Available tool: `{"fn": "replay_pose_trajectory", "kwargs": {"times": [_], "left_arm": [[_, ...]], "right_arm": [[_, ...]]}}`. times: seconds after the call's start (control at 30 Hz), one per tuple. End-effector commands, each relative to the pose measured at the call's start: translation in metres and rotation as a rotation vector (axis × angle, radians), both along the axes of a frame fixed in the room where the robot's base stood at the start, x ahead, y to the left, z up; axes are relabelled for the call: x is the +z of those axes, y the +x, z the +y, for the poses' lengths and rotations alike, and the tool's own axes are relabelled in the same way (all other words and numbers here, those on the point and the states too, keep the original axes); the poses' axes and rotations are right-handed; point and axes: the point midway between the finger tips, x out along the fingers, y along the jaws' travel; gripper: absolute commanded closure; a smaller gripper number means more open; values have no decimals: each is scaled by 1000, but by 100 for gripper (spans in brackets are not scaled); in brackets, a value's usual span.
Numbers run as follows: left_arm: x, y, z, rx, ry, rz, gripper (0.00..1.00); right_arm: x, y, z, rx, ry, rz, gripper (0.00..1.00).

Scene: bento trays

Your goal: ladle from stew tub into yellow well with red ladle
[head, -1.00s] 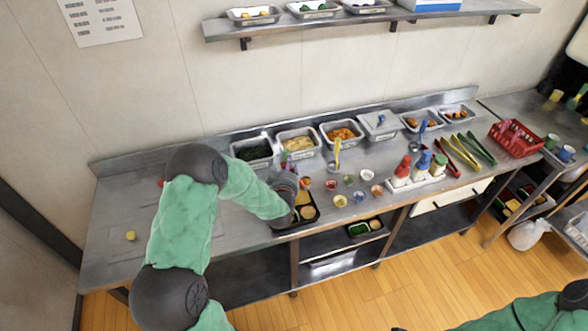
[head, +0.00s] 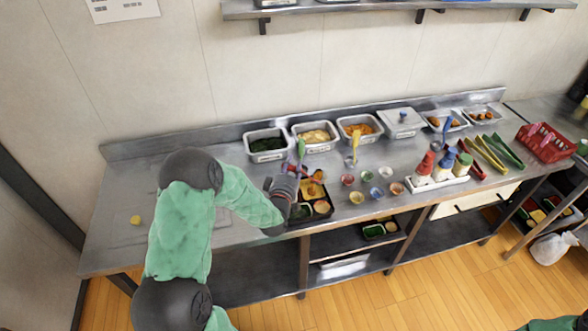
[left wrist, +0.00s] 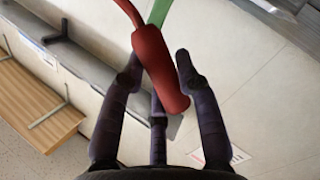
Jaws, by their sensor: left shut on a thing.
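My left gripper (head: 289,184) is over the left part of the dark bento tray (head: 328,216). The left wrist view shows its fingers shut on the thick red handle of the red ladle (left wrist: 160,68). A bit of red ladle also shows beside the gripper in the head view (head: 314,179). Its bowl and contents are too small to make out. The tray has orange and yellowish wells; the yellow well (head: 321,207) appears at its right front. Behind stand tubs of dark green food (head: 266,144), pale yellow food (head: 315,135) and orange-brown food (head: 358,128). I cannot tell which is the stew tub. My right gripper is out of view.
A green ladle (head: 301,150) stands close behind my left gripper, and a yellow ladle (head: 355,146) is farther right. The counter's left part is mostly clear.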

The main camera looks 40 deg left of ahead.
Motion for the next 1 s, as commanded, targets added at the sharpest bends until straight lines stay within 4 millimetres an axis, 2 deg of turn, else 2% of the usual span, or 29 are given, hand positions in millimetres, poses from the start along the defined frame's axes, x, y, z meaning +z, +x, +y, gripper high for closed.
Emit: {"fn": "replay_pose_trajectory", "kwargs": {"times": [0.03, 1.0], "left_arm": [[-5, -1, 1, 0, -7, -10, 100], [-31, -18, 16, 0, -169, -201, 100]], "right_arm": [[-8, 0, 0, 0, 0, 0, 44], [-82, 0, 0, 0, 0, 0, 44]]}}
